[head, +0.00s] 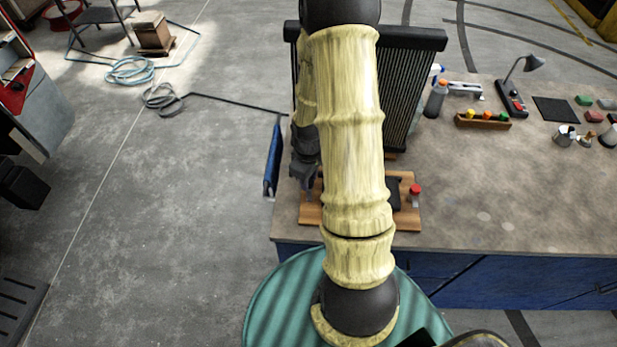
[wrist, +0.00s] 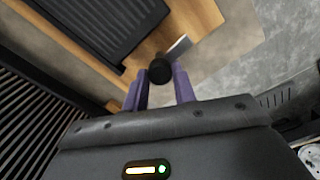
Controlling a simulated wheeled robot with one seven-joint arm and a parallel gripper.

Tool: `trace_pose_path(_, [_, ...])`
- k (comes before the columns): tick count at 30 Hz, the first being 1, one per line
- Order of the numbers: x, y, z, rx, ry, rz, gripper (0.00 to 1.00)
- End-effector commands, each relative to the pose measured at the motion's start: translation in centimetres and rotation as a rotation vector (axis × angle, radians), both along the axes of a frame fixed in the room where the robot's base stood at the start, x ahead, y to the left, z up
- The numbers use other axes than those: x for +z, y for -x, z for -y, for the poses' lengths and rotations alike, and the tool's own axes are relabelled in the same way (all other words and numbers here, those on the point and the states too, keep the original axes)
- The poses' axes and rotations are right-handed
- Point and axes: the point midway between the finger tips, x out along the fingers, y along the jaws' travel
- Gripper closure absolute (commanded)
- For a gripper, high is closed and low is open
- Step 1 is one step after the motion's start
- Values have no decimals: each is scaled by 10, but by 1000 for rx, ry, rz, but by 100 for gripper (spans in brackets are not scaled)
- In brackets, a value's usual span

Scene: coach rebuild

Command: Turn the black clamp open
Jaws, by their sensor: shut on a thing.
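The black clamp (wrist: 159,70) shows in the wrist view as a round black knob with a short metal strip beside it, at the edge of a wooden board (wrist: 205,16). My gripper (wrist: 158,78) has its two purple fingers on either side of the knob and is shut on it. In the head view my gripper (head: 304,170) is at the left end of the wooden board (head: 408,219); the black clamp cannot be made out there. A red-knobbed clamp (head: 415,189) stands at the board's right end. My arm covers the board's middle.
A dark ribbed panel (head: 400,90) stands upright behind the board. The workbench (head: 480,190) holds a spray bottle (head: 436,97), a wooden rack (head: 483,121) and a lamp (head: 530,65) farther back. A blue panel (head: 272,158) hangs by the left edge. The bench's front right is clear.

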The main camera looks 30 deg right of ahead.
Motion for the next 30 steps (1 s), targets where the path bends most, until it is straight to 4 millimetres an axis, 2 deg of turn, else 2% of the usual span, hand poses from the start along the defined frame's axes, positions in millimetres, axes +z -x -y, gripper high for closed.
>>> trace_pose_path(11, [0,0,0,-7,0,1,96])
trace_pose_path(12, [0,0,0,-7,0,1,69])
trace_pose_path(15, [0,0,0,-6,0,1,51])
trace_pose_path(25, [2,0,0,-6,0,1,51])
trace_pose_path(30, [13,-1,0,-6,0,4,51])
